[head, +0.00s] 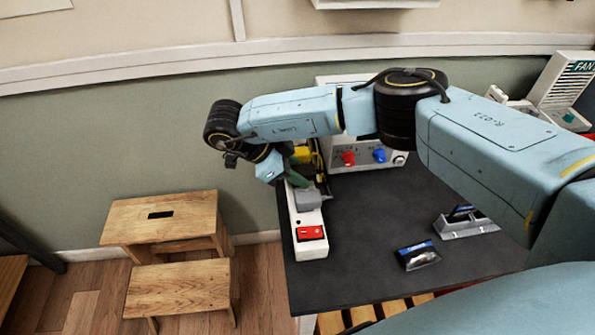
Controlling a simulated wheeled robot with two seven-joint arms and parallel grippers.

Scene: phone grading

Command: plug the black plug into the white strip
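The white strip (311,247) lies along the left edge of the dark table, with a red switch (310,233) at its near end. A grey block-like piece (310,199) sits on the strip's middle. My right gripper (297,180) is over the far half of the strip, beside the grey piece, pointing down. Its greenish fingers are small and partly hidden by the wrist, so I cannot tell whether they are open or what they hold. I cannot make out the black plug clearly. My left gripper is not in view.
A white box (340,164) with red and blue knobs stands behind the strip. A wooden step stool (178,288) is on the floor at left. The table's middle is clear.

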